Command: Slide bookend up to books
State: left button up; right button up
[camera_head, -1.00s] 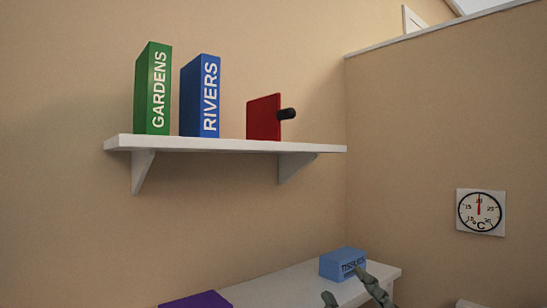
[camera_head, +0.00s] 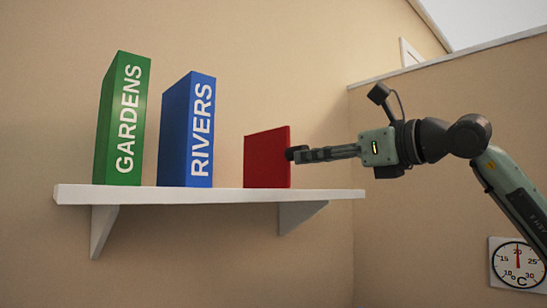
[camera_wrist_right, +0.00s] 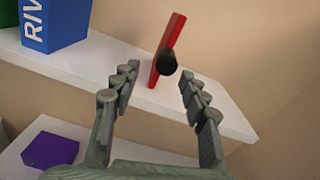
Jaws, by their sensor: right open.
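The red bookend (camera_head: 267,158) stands upright on the white shelf (camera_head: 230,195), with a gap between it and the blue RIVERS book (camera_head: 187,130). The green GARDENS book (camera_head: 122,120) stands upright left of RIVERS, also apart from it. My right gripper (camera_head: 304,154) is at the bookend's right side, level with its black knob. In the right wrist view the open fingers (camera_wrist_right: 158,76) lie either side of the black knob (camera_wrist_right: 168,63), near their tips; contact cannot be told. The red bookend plate (camera_wrist_right: 167,45) shows beyond the knob. My left gripper is out of view.
The shelf between RIVERS and the bookend is bare. A purple object (camera_wrist_right: 50,150) lies on a lower white surface.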

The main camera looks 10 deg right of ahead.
aim_at(289, 155)
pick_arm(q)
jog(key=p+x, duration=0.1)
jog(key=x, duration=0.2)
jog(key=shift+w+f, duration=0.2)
pick_arm(e)
jog(key=x, duration=0.8)
jog(key=shift+w+d+r, duration=0.25)
jog(key=shift+r, duration=0.05)
jog(key=shift+c, duration=0.3)
grip_shut()
